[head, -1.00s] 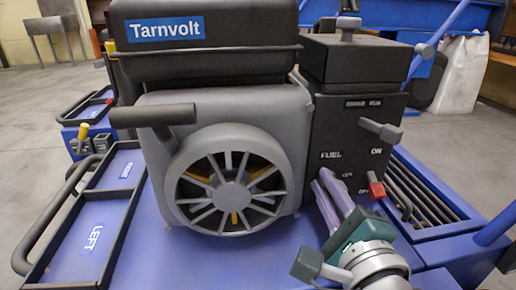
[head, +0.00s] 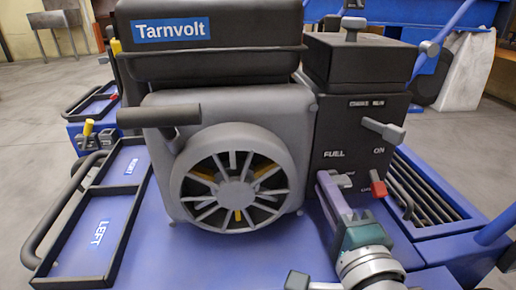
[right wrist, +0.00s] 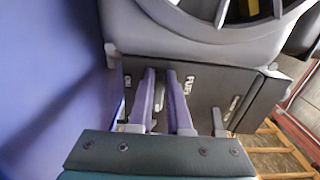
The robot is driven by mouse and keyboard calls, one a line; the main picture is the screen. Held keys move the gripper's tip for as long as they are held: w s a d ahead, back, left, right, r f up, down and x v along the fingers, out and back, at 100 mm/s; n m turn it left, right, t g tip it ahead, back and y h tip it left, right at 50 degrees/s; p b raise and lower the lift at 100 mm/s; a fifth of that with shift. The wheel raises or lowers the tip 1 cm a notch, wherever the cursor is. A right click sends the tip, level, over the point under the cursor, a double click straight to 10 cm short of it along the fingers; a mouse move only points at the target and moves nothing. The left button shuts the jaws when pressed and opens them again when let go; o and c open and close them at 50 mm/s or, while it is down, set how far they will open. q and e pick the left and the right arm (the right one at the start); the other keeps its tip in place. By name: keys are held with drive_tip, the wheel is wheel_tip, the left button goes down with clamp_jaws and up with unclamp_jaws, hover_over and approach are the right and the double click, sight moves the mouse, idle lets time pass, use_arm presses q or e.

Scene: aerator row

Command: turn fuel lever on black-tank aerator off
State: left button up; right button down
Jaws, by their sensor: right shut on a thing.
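The black-tank aerator, with its black tank (head: 215,65) marked Tarnvolt, stands on a blue deck. Its dark control box (head: 345,110) has a FUEL label, with ON to the right and a partly hidden lower label. My right gripper (head: 326,180) is at the panel just below FUEL, its purple fingers shut on the fuel lever. The lever is mostly hidden by the fingers in the head view. In the right wrist view the fingers (right wrist: 160,78) close on a narrow grey piece (right wrist: 158,98) below the panel's FUEL label. My left gripper is not in view.
A grey knob lever (head: 385,130) and a red switch (head: 378,186) sit right of my gripper. The grey fan housing (head: 240,180) is close on its left. A slatted blue bin (head: 425,210) stands to the right. A black-framed tray (head: 110,215) lies at left.

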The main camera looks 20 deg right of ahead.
drive_tip(key=c, duration=0.9)
unclamp_jaws()
drive_tip(key=shift+o, duration=0.2)
drive_tip(key=p+v, duration=0.3)
drive_tip(key=v, duration=0.6)
drive_tip(key=shift+d, duration=0.1)
drive_tip(key=shift+s, duration=0.5)
